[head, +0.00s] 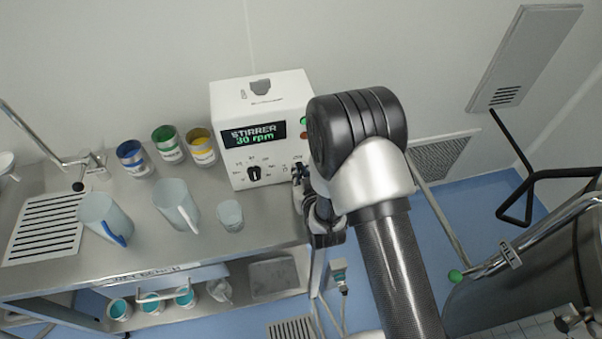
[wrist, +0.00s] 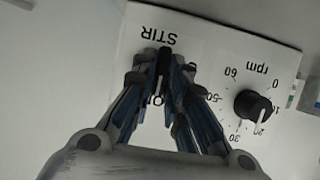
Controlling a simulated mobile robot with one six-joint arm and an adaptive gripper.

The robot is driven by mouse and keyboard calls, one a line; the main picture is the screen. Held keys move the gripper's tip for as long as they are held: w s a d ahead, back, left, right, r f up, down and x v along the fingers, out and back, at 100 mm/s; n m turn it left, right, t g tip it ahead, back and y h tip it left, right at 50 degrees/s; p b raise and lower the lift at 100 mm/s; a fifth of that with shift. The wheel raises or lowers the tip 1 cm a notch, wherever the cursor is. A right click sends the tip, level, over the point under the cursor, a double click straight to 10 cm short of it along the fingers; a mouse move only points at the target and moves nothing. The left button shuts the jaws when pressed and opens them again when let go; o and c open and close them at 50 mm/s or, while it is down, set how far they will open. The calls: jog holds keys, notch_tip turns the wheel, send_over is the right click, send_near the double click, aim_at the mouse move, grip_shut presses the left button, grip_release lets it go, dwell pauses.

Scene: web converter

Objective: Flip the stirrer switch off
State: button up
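The white stirrer control box (head: 226,106) stands at the back right of the steel bench; its display reads "STIRRER 30 rpm". In the wrist view, the stirrer switch (wrist: 163,66) is a small dark lever on the white panel, below the inverted letters "STIR". My gripper (wrist: 161,70) has its fingers drawn together on both sides of the lever and appears shut on it. The fingers partly hide the lettering below the switch. In the head view, my gripper (head: 301,185) is at the box's lower right front, and my arm hides the switch.
A black rpm knob (wrist: 252,104) sits right of the switch in the wrist view. Blue, green and yellow paint tins (head: 203,148) stand left of the box. Clear jugs (head: 176,204) and a beaker (head: 230,215) stand in front. A steel vessel (head: 530,285) is at the right.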

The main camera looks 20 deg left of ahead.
grip_shut()
jog(key=shift+b, duration=0.3)
jog(key=shift+a+f+n+t+h+b, duration=0.15)
jog(key=shift+n+t+h+b, duration=0.25)
jog(key=shift+n+b, duration=0.45)
jog(key=n+b, duration=0.1)
jog(key=n+t+h+b, duration=0.1)
jog(key=n+b, duration=0.1)
jog(key=n+t+h+b, duration=0.1)
jog(key=shift+s+a+f+b, duration=0.15)
jog(key=shift+s+a+b, duration=0.1)
jog(key=shift+b, duration=0.1)
jog(key=n+t+b, duration=0.1)
jog(key=n, duration=0.1)
jog(key=n+h+b, duration=0.1)
jog(key=shift+a+f+n+t, duration=0.1)
jog(key=shift+f+n+t, duration=0.1)
jog(key=shift+n+t, duration=0.2)
jog(key=n+t+b, duration=0.1)
jog(key=n+b, duration=0.1)
jog(key=n, duration=0.2)
jog(key=shift+t, duration=0.4)
jog(key=o, duration=0.5)
grip_release()
